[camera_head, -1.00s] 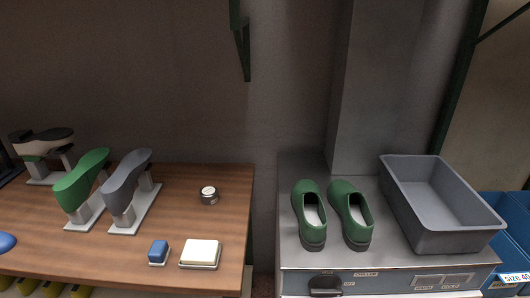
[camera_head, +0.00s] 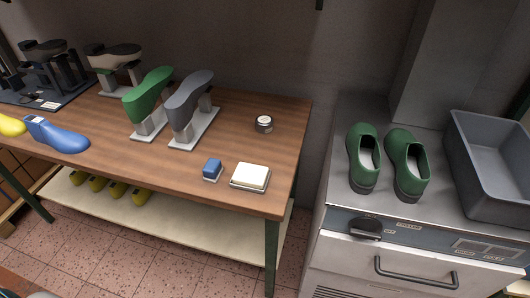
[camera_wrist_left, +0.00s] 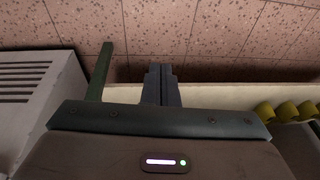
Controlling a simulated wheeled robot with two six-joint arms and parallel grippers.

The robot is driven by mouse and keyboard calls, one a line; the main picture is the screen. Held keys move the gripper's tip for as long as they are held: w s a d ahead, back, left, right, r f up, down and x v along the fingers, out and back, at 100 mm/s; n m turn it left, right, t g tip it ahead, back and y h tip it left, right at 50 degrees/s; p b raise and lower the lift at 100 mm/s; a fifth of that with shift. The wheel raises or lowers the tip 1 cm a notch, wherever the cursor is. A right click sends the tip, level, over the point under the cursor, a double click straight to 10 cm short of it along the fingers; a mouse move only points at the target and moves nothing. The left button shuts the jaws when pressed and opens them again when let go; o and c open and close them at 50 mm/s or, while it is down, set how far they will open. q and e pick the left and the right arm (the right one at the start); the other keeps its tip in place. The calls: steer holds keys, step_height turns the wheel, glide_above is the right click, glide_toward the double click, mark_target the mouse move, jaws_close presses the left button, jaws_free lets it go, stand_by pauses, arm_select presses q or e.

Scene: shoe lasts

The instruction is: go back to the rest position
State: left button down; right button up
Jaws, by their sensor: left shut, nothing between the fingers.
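My left gripper (camera_wrist_left: 161,72) shows in the left wrist view. Its two dark fingers are shut together with nothing between them. Behind it are the tiled floor, a green bench leg (camera_wrist_left: 101,72) and the cream lower shelf (camera_wrist_left: 215,95). Neither gripper shows in the head view, and my right gripper is in no view.
The wooden bench (camera_head: 235,120) carries a green last (camera_head: 148,95), a grey last (camera_head: 190,100), a blue last (camera_head: 56,136) and small items. Right of it, green shoes (camera_head: 362,158) and a grey bin (camera_head: 490,165) stand on a metal cabinet (camera_head: 350,105). Floor (camera_head: 120,260) shows in front.

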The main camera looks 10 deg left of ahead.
arm_select(q)
steer(key=s+a+f+g, duration=0.1)
steer(key=s+f, duration=1.7)
steer(key=f, duration=0.4)
steer(key=shift+s+a+f, duration=0.2)
steer(key=shift+s+a, duration=0.05)
steer(key=shift+a, duration=0.05)
